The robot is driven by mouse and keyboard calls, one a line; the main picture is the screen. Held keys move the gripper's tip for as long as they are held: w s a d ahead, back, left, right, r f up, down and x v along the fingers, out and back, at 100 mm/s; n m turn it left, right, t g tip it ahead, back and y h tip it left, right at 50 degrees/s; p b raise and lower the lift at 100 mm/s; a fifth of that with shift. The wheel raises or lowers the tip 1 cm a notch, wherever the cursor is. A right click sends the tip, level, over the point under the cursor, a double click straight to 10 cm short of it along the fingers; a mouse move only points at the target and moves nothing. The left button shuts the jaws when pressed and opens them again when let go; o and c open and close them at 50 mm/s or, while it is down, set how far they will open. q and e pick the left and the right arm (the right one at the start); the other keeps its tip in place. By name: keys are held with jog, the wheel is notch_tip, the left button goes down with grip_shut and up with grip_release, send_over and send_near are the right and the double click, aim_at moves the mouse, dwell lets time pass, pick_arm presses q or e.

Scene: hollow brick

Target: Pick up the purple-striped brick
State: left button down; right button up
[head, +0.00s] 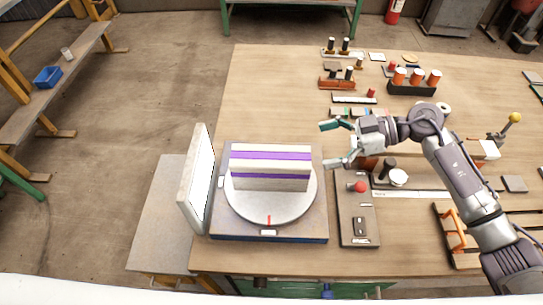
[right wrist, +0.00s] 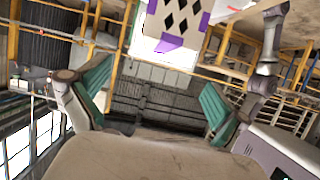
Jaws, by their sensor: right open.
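The purple-striped brick (head: 270,174) is pale with purple bands and lies on a round grey turntable (head: 240,207). In the right wrist view the brick (right wrist: 168,42) shows at the top, its pale end marked with black diamond-shaped openings and purple at the edges. My right gripper (head: 333,144) is open and empty, to the right of the brick and apart from it, with its fingers pointing left toward it. Its two teal-padded fingers also show spread in the right wrist view (right wrist: 157,84). My left gripper is not in view.
A white upright panel (head: 198,180) stands just left of the turntable. A grey control box (head: 358,222) with a red knob sits to the right. Small tools and blocks, including a dark holder with orange-white cylinders (head: 412,87), crowd the wooden table's (head: 270,90) right side. The table behind the brick is clear.

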jog(key=p, duration=0.2)
send_near(270, 155)
jog(key=x, duration=0.4)
jog(key=shift+s+f, duration=0.2)
jog(key=shift+f, duration=0.05)
jog(key=shift+a+f, duration=0.15)
jog(key=shift+a, duration=0.1)
jog(key=x, duration=0.1)
jog(key=p+x, duration=0.1)
jog(key=shift+a, duration=0.5)
jog(key=shift+x, duration=1)
jog(key=shift+w+a+f, duration=0.1)
jog(key=shift+a+f, duration=0.05)
jog(key=shift+c, duration=1)
jog(key=c, duration=1.6)
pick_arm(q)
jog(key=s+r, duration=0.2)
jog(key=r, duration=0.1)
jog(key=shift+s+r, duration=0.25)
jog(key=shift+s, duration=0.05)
pick_arm(e)
jog(key=shift+w, duration=0.1)
jog(key=shift+c, duration=0.3)
